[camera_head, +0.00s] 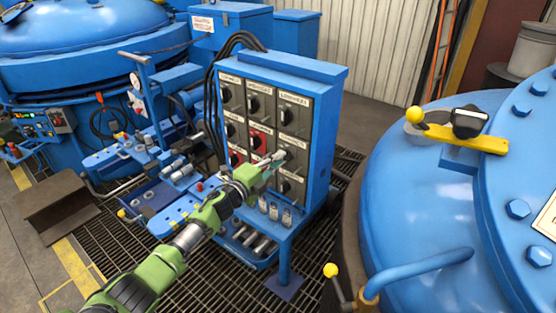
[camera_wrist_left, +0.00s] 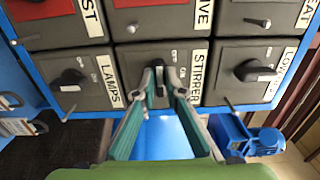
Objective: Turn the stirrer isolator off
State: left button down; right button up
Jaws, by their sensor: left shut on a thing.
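The stirrer isolator (camera_wrist_left: 142,60) is a grey box labelled STIRRER, with a dark rotary handle (camera_wrist_left: 160,80), in the middle of the left wrist view. In the head view the isolator (camera_head: 298,159) is in the right column of the blue panel, at middle height, partly behind my gripper. My left gripper (camera_head: 271,161) reaches it from the left front. In the left wrist view its green fingers (camera_wrist_left: 161,80) are shut on the handle, one on each side. The small position marks beside the handle are too blurred to read. My right gripper is not in view.
The LAMPS isolator (camera_wrist_left: 75,83) and another isolator (camera_wrist_left: 250,75) flank the stirrer one closely. Red-plated switches (camera_head: 260,139) sit in the panel's middle column. Padlocks (camera_head: 274,212) hang below the panel. A large blue vessel (camera_head: 430,210) stands at the right.

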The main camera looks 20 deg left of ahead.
pick_arm(q)
jog(key=shift+f, duration=0.1)
jog(key=c, duration=2.1)
grip_release()
jog(key=v, duration=1.2)
